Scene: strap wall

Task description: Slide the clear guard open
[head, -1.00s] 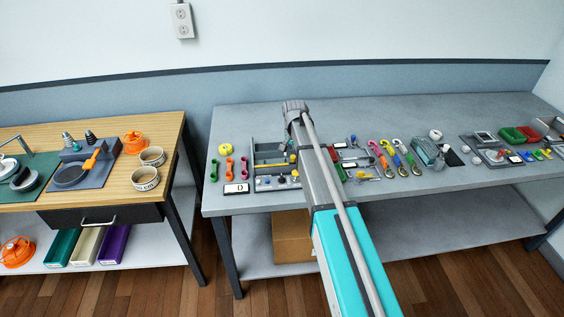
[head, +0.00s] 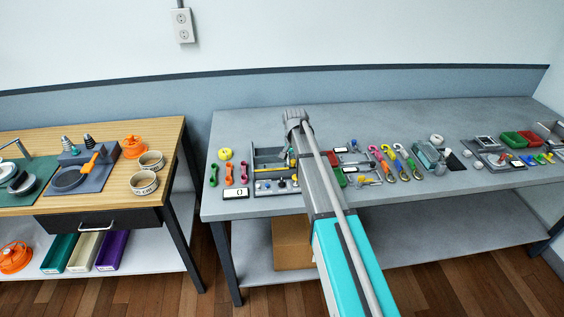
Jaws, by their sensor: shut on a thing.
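I cannot make out the clear guard in the head view; it is too small, see-through or hidden behind my arm. A grey tray-like unit (head: 262,173) with a yellow bar and a row of small knobs stands on the grey bench (head: 236,207), just left of my arm. My arm reaches over the bench and covers the unit's right side. My gripper is not visible; the arm hides it.
Green and red handles (head: 229,173) and a white label card (head: 236,193) lie left of the unit. Several coloured hooks (head: 385,162) and a teal-grey device (head: 430,157) are to the right. A wooden-topped table (head: 120,194) stands at left, across a gap.

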